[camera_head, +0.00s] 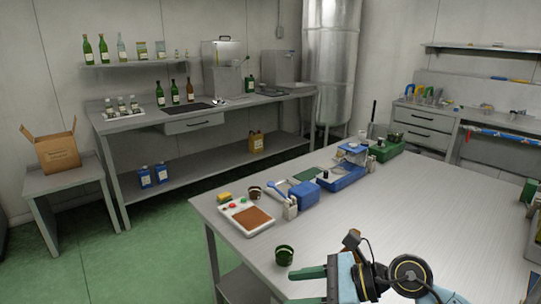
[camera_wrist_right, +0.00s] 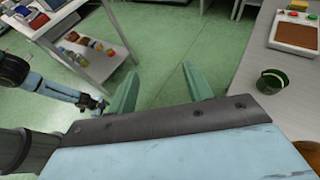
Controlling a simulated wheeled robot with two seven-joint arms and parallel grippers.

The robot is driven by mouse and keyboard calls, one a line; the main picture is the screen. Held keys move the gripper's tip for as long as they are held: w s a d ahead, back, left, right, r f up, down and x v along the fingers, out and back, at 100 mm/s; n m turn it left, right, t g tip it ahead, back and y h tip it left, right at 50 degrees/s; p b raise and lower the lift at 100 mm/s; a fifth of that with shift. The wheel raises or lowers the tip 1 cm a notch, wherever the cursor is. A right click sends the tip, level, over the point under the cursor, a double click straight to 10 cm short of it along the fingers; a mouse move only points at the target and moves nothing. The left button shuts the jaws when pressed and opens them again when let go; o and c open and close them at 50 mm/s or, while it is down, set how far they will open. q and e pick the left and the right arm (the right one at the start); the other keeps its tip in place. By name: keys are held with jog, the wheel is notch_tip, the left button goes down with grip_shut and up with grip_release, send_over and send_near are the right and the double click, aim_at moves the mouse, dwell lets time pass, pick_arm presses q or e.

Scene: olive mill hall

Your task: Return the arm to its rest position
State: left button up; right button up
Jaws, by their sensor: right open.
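My right gripper (camera_head: 307,286) is at the near edge of the steel table (camera_head: 400,210), pointing left in the head view. Its two green fingers stand apart with nothing between them. In the right wrist view the open fingers (camera_wrist_right: 160,88) show green floor beyond their tips. A dark green cup (camera_head: 284,256) stands on the table corner, just beyond the fingers and apart from them; it also shows in the right wrist view (camera_wrist_right: 272,80). My left gripper is not in the head view. A bluish arm part of mine shows at the left of the wrist view, its end too small to read.
A scale (camera_head: 246,216) with a brown plate, a brown cup (camera_head: 254,193), a blue device (camera_head: 305,195) and other tools line the table's far-left edge. The table's middle is clear. A wall bench (camera_head: 200,115) and a box (camera_head: 56,150) stand beyond open floor.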

notch_tip(320, 180, up, 6)
jog(key=a+m+t+y, duration=0.2)
jog(key=m+t+y, duration=0.2)
jog(key=m, duration=0.2)
jog(key=w+d+r+m+t+h, duration=0.1)
jog(key=d+r+m+t+h, duration=0.4)
jog(key=m+t, duration=0.85)
jog(key=s+d+f+m+g+h, duration=0.35)
jog(key=d+f+m+h, duration=0.9)
jog(key=m, duration=0.85)
jog(key=s+f+m+g, duration=0.5)
jog(key=s+f+g, duration=0.2)
jog(key=s, duration=0.3)
jog(key=s+f+m+g, duration=0.4)
jog(key=s+f+g, duration=0.25)
jog(key=s, duration=0.35)
notch_tip(320, 180, down, 25)
jog(key=s+d+g, duration=0.1)
jog(key=s, duration=0.1)
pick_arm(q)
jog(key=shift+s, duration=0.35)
pick_arm(e)
jog(key=s+d+f+g, duration=0.1)
jog(key=s+d+f, duration=0.3)
jog(key=s+f, duration=1.1)
jog(key=shift+s+d, duration=0.2)
jog(key=shift+s, duration=0.6)
